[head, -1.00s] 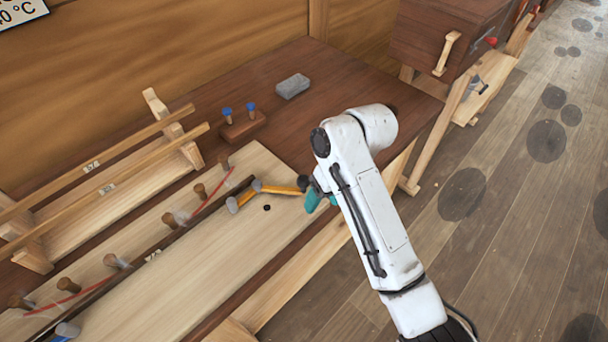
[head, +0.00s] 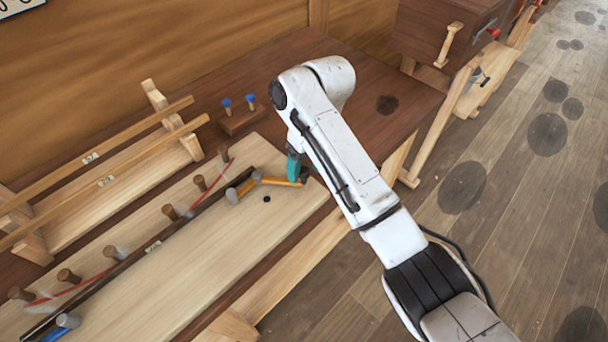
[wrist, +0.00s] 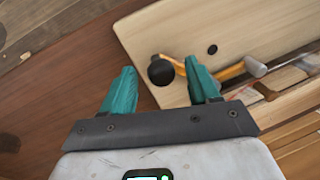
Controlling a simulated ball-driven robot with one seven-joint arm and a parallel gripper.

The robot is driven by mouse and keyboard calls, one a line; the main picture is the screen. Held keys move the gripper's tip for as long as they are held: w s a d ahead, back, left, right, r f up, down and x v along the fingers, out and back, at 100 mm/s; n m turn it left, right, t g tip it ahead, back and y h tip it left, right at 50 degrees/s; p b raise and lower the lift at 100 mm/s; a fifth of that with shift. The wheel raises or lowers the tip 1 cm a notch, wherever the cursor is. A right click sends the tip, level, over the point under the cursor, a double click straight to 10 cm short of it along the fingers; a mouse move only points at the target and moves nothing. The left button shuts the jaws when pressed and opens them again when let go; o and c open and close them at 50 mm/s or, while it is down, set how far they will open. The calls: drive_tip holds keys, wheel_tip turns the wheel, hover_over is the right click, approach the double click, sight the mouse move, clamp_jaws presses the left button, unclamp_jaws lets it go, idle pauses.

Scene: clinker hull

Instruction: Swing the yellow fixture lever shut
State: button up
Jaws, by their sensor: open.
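The yellow fixture lever (head: 282,182) lies over the pale plank (head: 222,235), near the plank's far end. Its grey pivot end (head: 257,176) is at the dark batten, and its other end reaches right toward my gripper. The wrist view shows the lever's round black knob (wrist: 162,71) and part of its yellow arm (wrist: 229,72). My gripper (wrist: 160,65) is open, with its teal fingers on either side of the knob in that view. Whether they touch it I cannot tell. In the head view my arm hides the knob and most of my gripper (head: 297,168).
A second lever, blue (head: 62,327), is at the lower left. A small block (head: 240,120) with two blue-topped pegs stands behind. A wooden rack (head: 115,180) stands at left.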

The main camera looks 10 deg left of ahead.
drive_tip(key=shift+s+a+f, duration=0.1)
drive_tip(key=shift+f, duration=0.65)
drive_tip(key=shift+s+a+f, duration=0.1)
drive_tip(key=shift+f, duration=0.6)
clamp_jaws()
